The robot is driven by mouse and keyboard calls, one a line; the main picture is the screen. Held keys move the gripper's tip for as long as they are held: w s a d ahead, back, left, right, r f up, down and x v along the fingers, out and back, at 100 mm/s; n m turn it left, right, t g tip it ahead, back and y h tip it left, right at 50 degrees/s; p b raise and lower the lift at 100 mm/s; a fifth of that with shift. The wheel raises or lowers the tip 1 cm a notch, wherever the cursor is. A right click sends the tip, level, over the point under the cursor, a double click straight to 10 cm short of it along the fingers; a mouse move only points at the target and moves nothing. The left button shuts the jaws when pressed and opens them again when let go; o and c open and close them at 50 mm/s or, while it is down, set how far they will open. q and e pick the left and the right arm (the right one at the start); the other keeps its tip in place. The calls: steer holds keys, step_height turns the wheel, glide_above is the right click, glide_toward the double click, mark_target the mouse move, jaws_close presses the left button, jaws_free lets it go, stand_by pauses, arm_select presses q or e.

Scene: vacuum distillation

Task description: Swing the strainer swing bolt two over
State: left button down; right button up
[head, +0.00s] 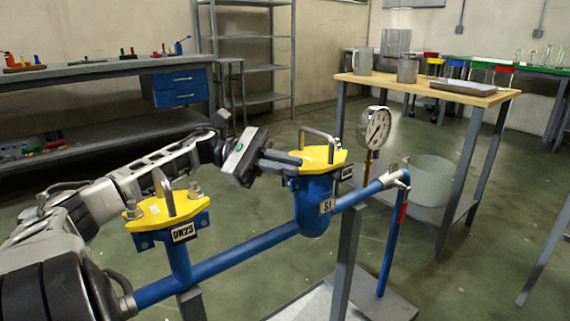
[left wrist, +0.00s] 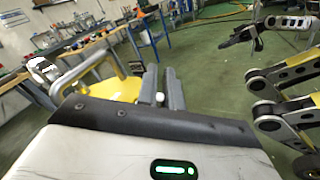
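The strainer (head: 316,190) is a blue body marked S1 with a yellow lid (head: 323,155) and a grey handle, standing on a blue pipe. A swing bolt (head: 339,143) shows upright at the lid's right side. My left gripper (head: 299,165) reaches the lid's left edge, its fingers close together. In the left wrist view a pale round bolt end (left wrist: 160,97) fills the narrow gap between the fingers (left wrist: 162,88), with the yellow lid beside them. The fingers hide most of this bolt. My right gripper (left wrist: 247,38) shows small in the left wrist view, clear of the strainer.
A second yellow-lidded strainer (head: 170,211), marked DN25, stands left on the same pipe (head: 245,255). A pressure gauge (head: 375,128) rises right of S1. A wooden-topped table (head: 433,84) stands behind, and a dark bench (head: 100,67) is at back left.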

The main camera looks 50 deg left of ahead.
arm_select(q)
steer(key=w+n, duration=0.1)
steer(key=r+n+y+p, duration=0.1)
steer(key=n, duration=0.1)
steer(key=shift+w+g, duration=0.4)
steer(key=shift+w+f+y, duration=0.15)
steer(key=shift+y, duration=0.15)
steer(key=shift+f+n, duration=0.15)
steer(key=shift+n, duration=0.25)
steer(key=c, duration=1.5)
jaws_free()
steer(key=shift+c, duration=0.2)
arm_select(e)
steer(key=shift+d+f+n, duration=0.15)
steer(key=shift+f+n, duration=0.15)
steer(key=shift+f, duration=0.05)
steer(key=shift+r, duration=0.1)
